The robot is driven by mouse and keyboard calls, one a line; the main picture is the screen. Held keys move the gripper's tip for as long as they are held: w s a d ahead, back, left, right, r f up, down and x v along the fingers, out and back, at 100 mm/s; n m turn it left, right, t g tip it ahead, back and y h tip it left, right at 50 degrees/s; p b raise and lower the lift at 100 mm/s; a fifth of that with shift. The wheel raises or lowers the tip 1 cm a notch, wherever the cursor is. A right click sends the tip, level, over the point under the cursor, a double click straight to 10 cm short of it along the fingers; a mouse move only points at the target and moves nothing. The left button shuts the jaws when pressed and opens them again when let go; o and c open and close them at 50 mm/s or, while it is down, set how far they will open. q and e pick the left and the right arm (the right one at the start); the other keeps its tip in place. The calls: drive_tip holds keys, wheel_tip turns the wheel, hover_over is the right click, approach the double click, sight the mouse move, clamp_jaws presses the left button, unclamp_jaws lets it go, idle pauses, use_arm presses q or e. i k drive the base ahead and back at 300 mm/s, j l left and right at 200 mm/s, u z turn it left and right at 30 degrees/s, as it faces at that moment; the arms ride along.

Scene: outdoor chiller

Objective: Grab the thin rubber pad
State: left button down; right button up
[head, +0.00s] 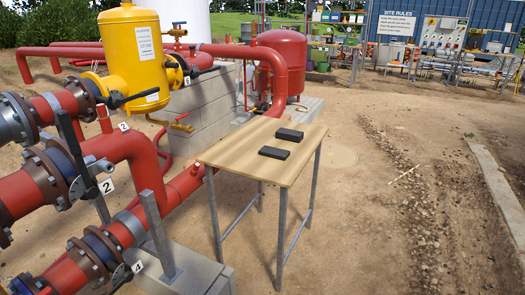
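Two dark, flat, rectangular pads lie on a light wooden table in the head view. The far pad (289,135) is near the table's back right. The near pad (273,153) lies closer to me, around the middle of the top. They are apart, with bare wood between them. Both look black and similar in outline; I cannot clearly tell which is thinner. Neither of my grippers is in view.
The table (229,152) has thin grey metal legs. Red pipes (140,160) with flanges and valves stand to its left, near a yellow tank (132,45). A red tank (283,65) is behind. Open dirt ground (365,210) lies to the right.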

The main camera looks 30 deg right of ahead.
sight(281, 154)
drive_tip(key=l+z, duration=0.1)
drive_tip(key=z, duration=0.25)
drive_tip(key=i+z, duration=0.1)
drive_tip(key=z, duration=0.3)
drive_tip(key=i+l+z, duration=0.1)
drive_tip(key=z, duration=0.25)
